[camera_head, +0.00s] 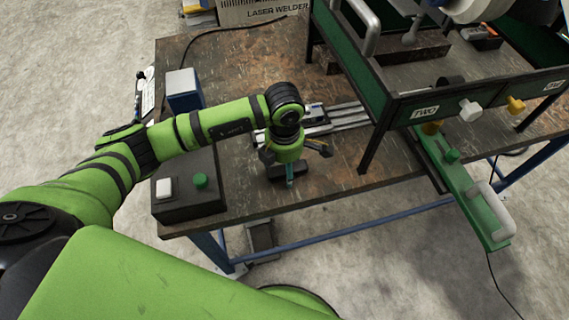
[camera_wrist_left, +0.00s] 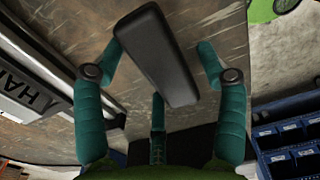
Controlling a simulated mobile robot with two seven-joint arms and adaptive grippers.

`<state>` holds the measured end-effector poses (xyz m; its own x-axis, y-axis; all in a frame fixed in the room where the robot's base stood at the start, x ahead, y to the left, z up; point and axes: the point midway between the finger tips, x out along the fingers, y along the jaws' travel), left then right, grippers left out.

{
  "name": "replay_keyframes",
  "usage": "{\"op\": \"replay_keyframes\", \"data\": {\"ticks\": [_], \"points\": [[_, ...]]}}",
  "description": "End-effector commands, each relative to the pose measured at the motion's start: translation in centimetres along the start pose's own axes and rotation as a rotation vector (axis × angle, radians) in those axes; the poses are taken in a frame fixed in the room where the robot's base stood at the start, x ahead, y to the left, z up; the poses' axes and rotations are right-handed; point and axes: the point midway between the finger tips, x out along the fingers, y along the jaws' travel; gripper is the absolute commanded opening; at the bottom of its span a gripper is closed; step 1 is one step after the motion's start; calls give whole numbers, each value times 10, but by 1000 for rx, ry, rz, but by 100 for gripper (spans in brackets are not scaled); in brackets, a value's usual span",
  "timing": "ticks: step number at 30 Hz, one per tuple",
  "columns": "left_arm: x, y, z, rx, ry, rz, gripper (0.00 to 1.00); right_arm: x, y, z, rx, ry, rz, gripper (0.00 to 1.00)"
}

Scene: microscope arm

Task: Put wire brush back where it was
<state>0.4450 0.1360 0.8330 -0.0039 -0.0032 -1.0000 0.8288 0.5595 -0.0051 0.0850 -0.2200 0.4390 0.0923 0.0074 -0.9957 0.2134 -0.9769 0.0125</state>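My left gripper (camera_head: 290,165) points down just above the front part of the workbench, near its front edge. It has teal fingers, which also show in the left wrist view (camera_wrist_left: 160,75). The fingers are spread apart. A dark, smooth, bar-shaped object (camera_wrist_left: 160,55) lies between them; it may be the back of the wire brush, but no bristles show. Bare wood shows between this bar and the right-hand finger, while the left-hand fingertip is close to the bar. I cannot tell whether they touch. My right gripper is not in view.
The worn wooden workbench (camera_head: 235,75) holds a black button box (camera_head: 188,190), a blue box (camera_head: 184,92) and metal rails (camera_head: 345,118). A large green machine frame (camera_head: 400,95) stands to the right, with a green handled slide (camera_head: 470,195) jutting past the bench.

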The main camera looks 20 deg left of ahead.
Motion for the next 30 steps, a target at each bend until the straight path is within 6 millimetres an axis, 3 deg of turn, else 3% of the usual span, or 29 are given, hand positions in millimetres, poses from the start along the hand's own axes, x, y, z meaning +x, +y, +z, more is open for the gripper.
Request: {"op": "replay_keyframes", "data": {"ticks": [6, 8, 21, 30], "points": [[-6, 0, 0, -1, 0, 0, 72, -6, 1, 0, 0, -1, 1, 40], [-10, 1, 0, 0, -1, 2, 72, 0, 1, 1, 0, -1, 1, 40], [-98, 1, 0, 1, -2, 4, 72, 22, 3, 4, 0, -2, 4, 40], [-123, 0, 0, -1, 0, 0, 72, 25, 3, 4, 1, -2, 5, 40]]}}
